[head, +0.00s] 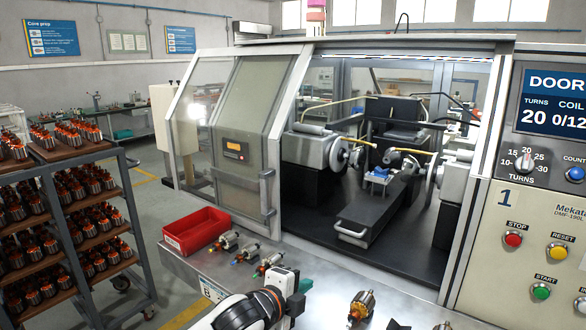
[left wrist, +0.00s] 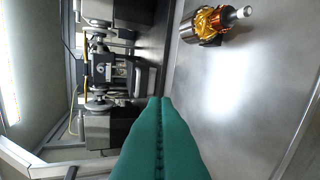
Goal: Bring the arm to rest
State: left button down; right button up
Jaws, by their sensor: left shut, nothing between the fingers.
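My left arm comes in at the bottom of the head view, over the steel bench (head: 215,268). My left gripper (head: 304,285) has teal fingers. In the left wrist view its two teal fingers (left wrist: 160,104) are pressed together with nothing between them. My right gripper cannot be made out.
The winding machine (head: 390,215) stands open behind the bench, with its door (head: 245,120) slid left. A red bin (head: 196,230) and several small armatures (head: 245,252) lie left of the gripper. A rack of armatures (head: 70,215) stands far left. Control buttons (head: 541,292) are at right.

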pick_arm(q)
jog(key=s+f+n, duration=0.2)
jog(key=f, duration=0.1)
jog(key=shift+s+a+f+n+y, duration=0.2)
jog(key=shift+s+f+n+y, duration=0.1)
jog(key=shift+y, duration=0.1)
jog(key=s+a+f+n+g+y, duration=0.25)
jog(key=s+a+f+n, duration=0.4)
jog(key=s, duration=0.35)
jog(key=s+a+f+n+g+y, duration=0.25)
jog(key=s+a+f+n, duration=0.3)
jog(key=s+a, duration=0.4)
jog(key=s+a+f+n+g+y, duration=0.25)
jog(key=s+a+f+n, duration=0.35)
jog(key=s, duration=0.6)
notch_tip(320, 180, down, 28)
jog(key=s+n+g, duration=0.1)
jog(key=s+g, duration=0.1)
jog(key=s+a+f, duration=0.3)
jog(key=s+f, duration=1.1)
jog(key=s, duration=0.2)
jog(key=shift+g+b, duration=0.4)
jog(key=shift+g, duration=0.05)
jog(key=shift+w+d+f, duration=0.1)
